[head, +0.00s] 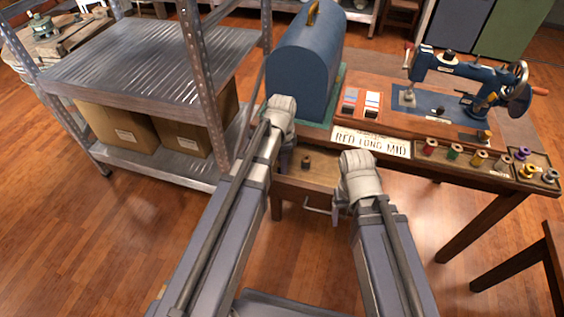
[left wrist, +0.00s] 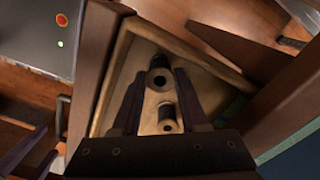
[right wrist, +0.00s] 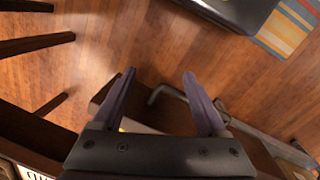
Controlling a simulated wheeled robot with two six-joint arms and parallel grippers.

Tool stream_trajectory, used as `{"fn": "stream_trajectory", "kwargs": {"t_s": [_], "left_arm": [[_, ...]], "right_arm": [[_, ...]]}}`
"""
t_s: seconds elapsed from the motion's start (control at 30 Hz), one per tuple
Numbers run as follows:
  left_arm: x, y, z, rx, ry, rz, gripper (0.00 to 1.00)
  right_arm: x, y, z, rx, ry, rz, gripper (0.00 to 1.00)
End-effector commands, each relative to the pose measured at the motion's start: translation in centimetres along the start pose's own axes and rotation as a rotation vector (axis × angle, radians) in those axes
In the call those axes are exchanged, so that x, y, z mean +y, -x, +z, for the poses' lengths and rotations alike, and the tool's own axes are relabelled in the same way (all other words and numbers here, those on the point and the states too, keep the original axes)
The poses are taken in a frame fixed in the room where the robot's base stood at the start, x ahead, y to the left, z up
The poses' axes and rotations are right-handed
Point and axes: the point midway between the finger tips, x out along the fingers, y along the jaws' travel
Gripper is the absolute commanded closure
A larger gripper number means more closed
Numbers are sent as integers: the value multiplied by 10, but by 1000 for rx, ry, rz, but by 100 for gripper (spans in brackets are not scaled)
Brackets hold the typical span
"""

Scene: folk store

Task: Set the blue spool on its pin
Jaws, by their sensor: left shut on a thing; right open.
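The left wrist view shows two dark spools with pale ends in the open drawer (left wrist: 108,75). My left gripper (left wrist: 160,74) reaches down into the drawer and is shut on one dark spool (left wrist: 160,80); its shade is too dark to be sure it is blue. The other spool (left wrist: 168,119) shows between the fingers, closer to the palm in the picture. In the head view a small spool (head: 306,162) lies in the drawer, right of my left gripper (head: 284,160). My right gripper (right wrist: 157,82) is open and empty by the drawer's bent handle (right wrist: 172,91). A spool rack (head: 467,169) holds several coloured spools on the table's right.
A blue domed case (head: 305,65) stands behind my left gripper. A sewing machine (head: 465,75) sits on the table behind the rack. A plate with lettering (head: 370,143) is at the table's front edge. A metal shelf (head: 150,60) rises close to my left arm.

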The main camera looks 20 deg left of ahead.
Motion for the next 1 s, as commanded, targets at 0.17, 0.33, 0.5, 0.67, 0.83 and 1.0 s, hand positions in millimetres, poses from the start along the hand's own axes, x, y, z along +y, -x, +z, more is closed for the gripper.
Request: {"fn": "stream_trajectory", "kwargs": {"t_s": [0.17, 0.33, 0.5, 0.67, 0.83, 1.0], "left_arm": [[0, 2, 0, 0, 0, 0, 84], [0, 12, 0, 0, 0, 0, 84], [0, 26, 0, 0, 0, 0, 84], [0, 38, 0, 0, 0, 0, 84], [0, 50, 0, 0, 0, 0, 84], [0, 51, 0, 0, 0, 0, 97]], "right_arm": [[0, 2, 0, 0, 0, 0, 25], [1, 12, 1, 0, 0, 0, 25], [2, 25, 2, 0, 0, 0, 25], [4, 37, 2, 0, 0, 0, 25], [5, 49, 3, 0, 0, 0, 25], [5, 50, 3, 0, 0, 0, 25]]}}
